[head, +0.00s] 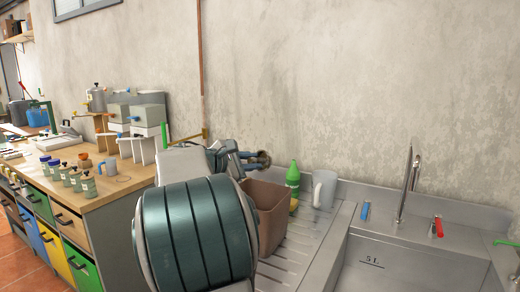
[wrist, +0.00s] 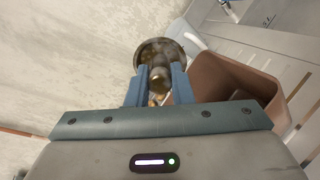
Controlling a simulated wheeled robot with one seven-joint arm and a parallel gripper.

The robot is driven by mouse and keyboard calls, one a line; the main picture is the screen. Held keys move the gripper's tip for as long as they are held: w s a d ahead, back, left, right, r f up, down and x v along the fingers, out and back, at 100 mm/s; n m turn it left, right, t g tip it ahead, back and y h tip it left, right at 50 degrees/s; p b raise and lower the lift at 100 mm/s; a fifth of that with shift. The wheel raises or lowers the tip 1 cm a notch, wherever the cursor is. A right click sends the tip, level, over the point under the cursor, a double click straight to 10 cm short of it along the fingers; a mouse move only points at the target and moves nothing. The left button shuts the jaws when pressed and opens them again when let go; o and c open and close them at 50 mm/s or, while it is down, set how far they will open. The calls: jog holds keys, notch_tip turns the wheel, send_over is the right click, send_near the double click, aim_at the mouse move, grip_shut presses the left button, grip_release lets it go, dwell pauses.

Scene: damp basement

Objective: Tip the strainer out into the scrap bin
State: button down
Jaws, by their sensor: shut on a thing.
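The strainer (wrist: 142,50) is a small round metal cup in the wrist view, with brownish stuff showing in it. My gripper (wrist: 158,72) is shut on its stem, between two blue fingers. In the head view my gripper (head: 238,157) is partly hidden by my arm, and the strainer (head: 263,158) shows as a small bronze round at its tip, near the bin's top. The scrap bin (head: 268,205) is a brown open box on the drainboard.
A green bottle (head: 292,178) and a grey mug (head: 324,189) stand right of the bin. The sink (head: 400,265) with its tall tap (head: 407,185) is farther right. A wooden bench (head: 125,180) with jars is at left. The wall is close behind.

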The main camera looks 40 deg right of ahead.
jog(key=r+y+p, duration=0.1)
jog(key=p, duration=0.1)
jog(key=shift+p, duration=0.3)
jog(key=y+p, duration=0.1)
jog(key=p, duration=0.3)
jog(key=y+p, duration=0.1)
jog(key=p, duration=0.3)
jog(key=y+p, duration=0.2)
jog(key=p, duration=0.2)
jog(key=shift+r, duration=0.25)
jog(key=y+p, duration=0.2)
jog(key=p, duration=0.4)
jog(key=shift+r, duration=0.1)
jog(key=shift+f+y+p, duration=0.25)
jog(key=shift+y+p, duration=0.15)
jog(key=shift+p, duration=0.35)
jog(key=y+p, duration=0.1)
jog(key=p, duration=0.1)
jog(key=shift+d+r+p, duration=0.1)
jog(key=shift+r+p, duration=0.2)
jog(key=shift+r, duration=0.1)
jog(key=shift+d+f+y+b, duration=0.1)
jog(key=shift+f+y+b, duration=0.2)
jog(key=shift+y+b, duration=0.25)
jog(key=y, duration=0.5)
jog(key=shift+r+t, duration=0.3)
jog(key=shift+a+y, duration=0.2)
jog(key=shift+y, duration=0.15)
